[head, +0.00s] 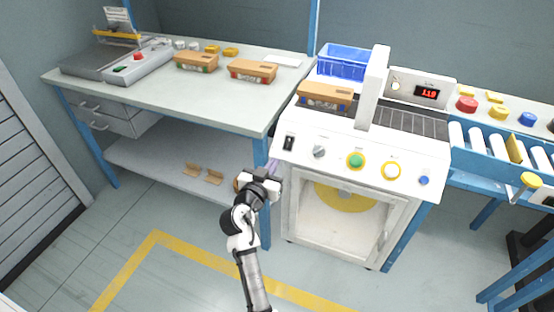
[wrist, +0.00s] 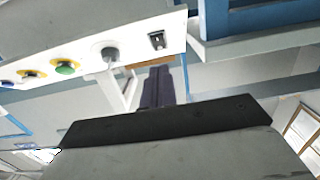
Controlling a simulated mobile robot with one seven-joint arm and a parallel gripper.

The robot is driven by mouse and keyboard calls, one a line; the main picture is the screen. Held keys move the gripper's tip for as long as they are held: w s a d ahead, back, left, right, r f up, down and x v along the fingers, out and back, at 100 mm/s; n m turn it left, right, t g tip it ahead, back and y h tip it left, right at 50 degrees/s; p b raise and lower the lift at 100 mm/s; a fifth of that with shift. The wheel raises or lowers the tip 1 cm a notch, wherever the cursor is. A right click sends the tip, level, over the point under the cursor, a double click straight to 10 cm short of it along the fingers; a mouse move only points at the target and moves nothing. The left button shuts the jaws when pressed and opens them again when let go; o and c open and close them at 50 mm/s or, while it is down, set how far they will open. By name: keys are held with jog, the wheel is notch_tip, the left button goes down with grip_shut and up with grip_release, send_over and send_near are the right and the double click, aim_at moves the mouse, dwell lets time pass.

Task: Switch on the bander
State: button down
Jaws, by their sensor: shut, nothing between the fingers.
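The bander (head: 410,165) is the white machine right of the bench, with an arch on top and a glass front. Its front panel has a black rocker switch (head: 289,142) at the left end, then a grey knob (head: 319,151), a green button (head: 356,160), a yellow-ringed white button (head: 391,170) and a blue button (head: 424,180). The wrist view also shows the rocker switch (wrist: 157,40), knob (wrist: 109,53) and green button (wrist: 65,67). My gripper (head: 272,166) is shut and empty, below and left of the rocker switch, apart from the panel. I cannot tell the switch's position.
A red-lit display (head: 427,93) stands behind the bander's top, where a brown carton (head: 324,96) lies beside a blue crate (head: 343,62). A roller conveyor (head: 490,140) adjoins on the right. The workbench (head: 160,95) with cartons stands left. The floor in front is clear.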

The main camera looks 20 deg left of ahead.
jog(key=s, duration=0.3)
jog(key=s+b, duration=0.1)
jog(key=s, duration=0.1)
jog(key=shift+a+f, duration=0.1)
jog(key=shift+f, duration=0.2)
jog(key=shift+r, duration=0.1)
